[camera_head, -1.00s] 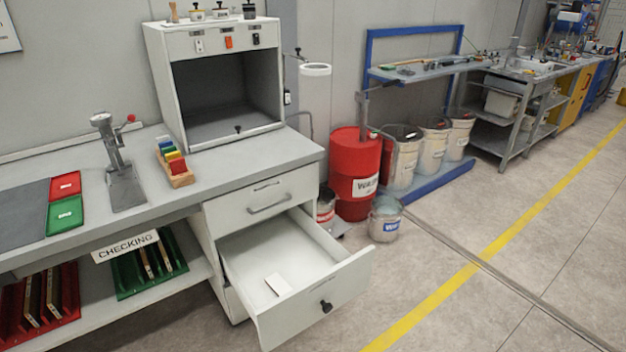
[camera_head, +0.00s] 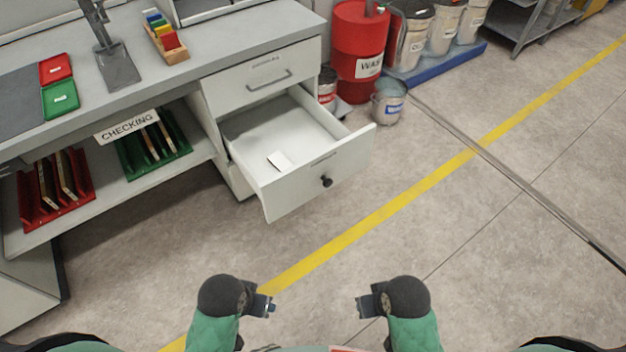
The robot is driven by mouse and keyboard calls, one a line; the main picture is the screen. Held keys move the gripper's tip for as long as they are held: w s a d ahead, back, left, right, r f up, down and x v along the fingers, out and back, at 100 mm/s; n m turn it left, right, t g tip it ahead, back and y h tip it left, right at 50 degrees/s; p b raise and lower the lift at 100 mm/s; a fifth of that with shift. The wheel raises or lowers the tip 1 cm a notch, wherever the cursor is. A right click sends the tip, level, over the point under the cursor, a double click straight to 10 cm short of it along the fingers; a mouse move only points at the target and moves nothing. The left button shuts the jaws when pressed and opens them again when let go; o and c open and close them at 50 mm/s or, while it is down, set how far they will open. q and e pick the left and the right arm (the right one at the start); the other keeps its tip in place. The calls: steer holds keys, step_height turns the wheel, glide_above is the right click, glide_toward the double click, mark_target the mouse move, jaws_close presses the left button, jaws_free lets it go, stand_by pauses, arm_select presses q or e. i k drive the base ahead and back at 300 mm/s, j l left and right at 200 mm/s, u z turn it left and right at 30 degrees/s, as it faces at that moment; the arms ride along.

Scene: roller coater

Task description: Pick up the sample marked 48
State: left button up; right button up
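No number 48 is readable on anything in view. Slim panels stand upright in a red rack (camera_head: 84,206) and a green rack (camera_head: 127,168) on the shelf below the bench; their markings are too small to read. A small white card (camera_head: 279,161) lies in the open drawer (camera_head: 297,128), no marking legible. My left gripper (camera_head: 271,307) and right gripper (camera_head: 361,306) are low in the view, above the floor, well apart from the racks and drawer. Nothing shows in either one. Their finger gaps are too small to make out.
The pulled-out drawer juts from the bench (camera_head: 200,60) into the floor space. A CHECKING sign (camera_head: 126,126) hangs at the bench edge above the shelf. A red drum (camera_head: 358,40) and a bucket (camera_head: 388,103) stand beyond the drawer.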

mark_target(278, 160)
steer(key=k+j+z, duration=0.1)
steer(key=j+z, duration=0.25)
steer(key=k+j+z, duration=0.1)
steer(key=j+z, duration=0.25)
steer(key=k+j+z, duration=0.15)
steer(key=j+z, duration=0.2)
